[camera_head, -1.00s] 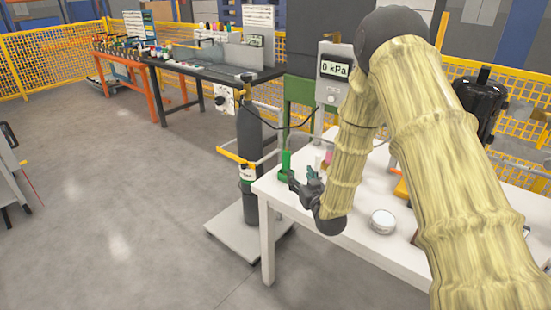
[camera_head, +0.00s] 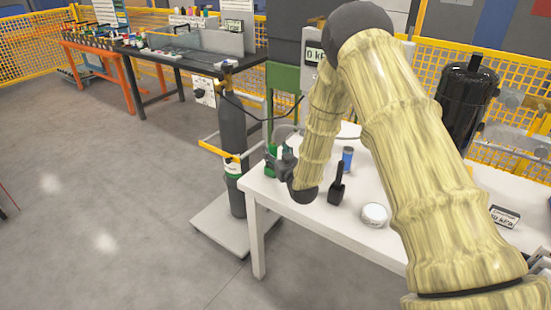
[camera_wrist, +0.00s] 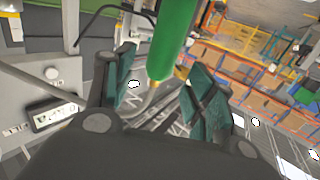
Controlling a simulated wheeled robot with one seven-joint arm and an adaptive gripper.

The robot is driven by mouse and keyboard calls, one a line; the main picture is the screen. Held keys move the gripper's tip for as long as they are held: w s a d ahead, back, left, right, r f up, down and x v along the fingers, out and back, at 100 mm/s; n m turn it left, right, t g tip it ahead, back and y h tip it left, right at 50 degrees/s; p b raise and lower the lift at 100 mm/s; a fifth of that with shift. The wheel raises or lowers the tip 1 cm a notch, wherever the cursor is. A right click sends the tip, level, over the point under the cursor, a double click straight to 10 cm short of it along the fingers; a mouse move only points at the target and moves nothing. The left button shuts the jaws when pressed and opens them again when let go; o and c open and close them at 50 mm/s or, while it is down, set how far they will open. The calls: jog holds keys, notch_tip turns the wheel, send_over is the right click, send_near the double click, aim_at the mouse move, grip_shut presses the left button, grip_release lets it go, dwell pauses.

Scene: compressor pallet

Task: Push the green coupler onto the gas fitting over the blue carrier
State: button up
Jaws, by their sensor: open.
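The green coupler (camera_wrist: 174,42) shows in the wrist view as an upright green cylinder with a brass-coloured tip. It stands between and beyond the two dark teal finger pads of my gripper (camera_wrist: 160,88), which are spread apart. I see no finger clearly touching it. In the head view my gripper (camera_head: 282,163) is at the table's left end, and a bit of green (camera_head: 270,158) shows beside it, mostly hidden. I cannot make out the gas fitting or the blue carrier for certain; a small blue cylinder (camera_head: 347,155) stands on the table.
The white table (camera_head: 295,203) also holds a black tool (camera_head: 338,188) and a round white tin (camera_head: 374,214). A dark gas cylinder (camera_head: 232,130) stands left of it on a floor plate (camera_head: 222,232). A black tank (camera_head: 466,100) stands behind at right. Open floor lies at left.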

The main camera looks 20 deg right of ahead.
aim_at(274, 150)
jog(key=shift+w+a+f+p, duration=0.1)
jog(key=shift+w+f+p, duration=0.1)
jog(key=shift+w, duration=0.9)
jog(key=shift+w+a+f+p, duration=0.1)
jog(key=shift+w+p, duration=0.05)
jog(key=shift+w, duration=0.9)
jog(key=shift+d+r, duration=0.1)
grip_shut()
